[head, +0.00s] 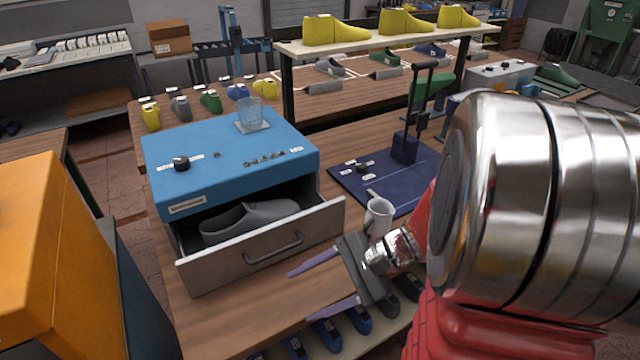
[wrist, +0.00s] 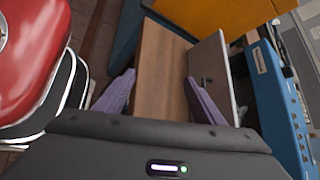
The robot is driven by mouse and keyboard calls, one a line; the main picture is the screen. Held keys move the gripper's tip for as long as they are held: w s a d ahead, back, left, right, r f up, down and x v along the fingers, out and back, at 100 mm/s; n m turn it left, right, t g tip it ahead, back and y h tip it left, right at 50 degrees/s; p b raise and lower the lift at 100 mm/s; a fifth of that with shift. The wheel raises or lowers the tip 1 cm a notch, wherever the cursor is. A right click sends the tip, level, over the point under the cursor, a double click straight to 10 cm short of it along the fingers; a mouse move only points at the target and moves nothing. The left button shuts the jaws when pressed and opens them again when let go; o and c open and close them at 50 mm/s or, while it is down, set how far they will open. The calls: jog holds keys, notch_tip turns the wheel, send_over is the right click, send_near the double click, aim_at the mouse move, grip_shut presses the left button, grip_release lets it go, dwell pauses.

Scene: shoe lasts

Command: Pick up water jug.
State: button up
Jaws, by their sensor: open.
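A clear, glass-like vessel (head: 249,114) stands upright on a small pale coaster on top of the blue box in the head view; it may be the water jug. A white mug-like vessel (head: 378,216) stands on the wooden table just behind my gripper's wrist, partly hidden by it. My gripper (head: 299,296) has its purple fingers spread and empty, in front of the open drawer and well to the right of and below the clear vessel. In the wrist view my gripper (wrist: 161,78) shows bare wood between its fingers; neither vessel shows there.
The blue box (head: 230,150) has an open drawer (head: 262,246) holding a grey shoe last (head: 248,220). A dark mat (head: 345,178) with a black stand lies to the right. An orange cabinet (head: 40,250) stands at left. A raised shelf (head: 385,42) carries yellow lasts.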

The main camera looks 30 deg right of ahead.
jog(key=w+d+m+t, duration=0.1)
jog(key=d+m+t, duration=0.2)
jog(key=d, duration=0.1)
jog(key=w+d+f+m+t, duration=0.1)
jog(key=d+m+t, duration=0.2)
jog(key=d+m, duration=0.1)
jog(key=w+d+f+m+t+h, duration=0.1)
jog(key=d+m+t, duration=0.1)
jog(key=d, duration=0.3)
jog(key=shift+d+f+m+t, duration=0.15)
jog(key=shift+d+m+t, duration=0.2)
jog(key=shift+m, duration=0.45)
jog(key=s+d+f+m+t+h, duration=0.1)
jog(key=d+m+t+h, duration=0.1)
jog(key=d+m+h, duration=0.15)
jog(key=s+d+f+m+t+h, duration=0.1)
jog(key=d+f+m+t+h, duration=0.1)
jog(key=d, duration=0.3)
jog(key=m+h, duration=0.4)
send_near(385, 231)
jog(key=s, duration=0.3)
jog(key=shift+w+d+f+t, duration=0.1)
jog(key=shift+d+f+t, duration=0.15)
jog(key=shift+t, duration=0.1)
jog(key=shift+w, duration=4.35)
jog(key=shift+w+a, duration=0.1)
jog(key=shift+w, duration=2.5)
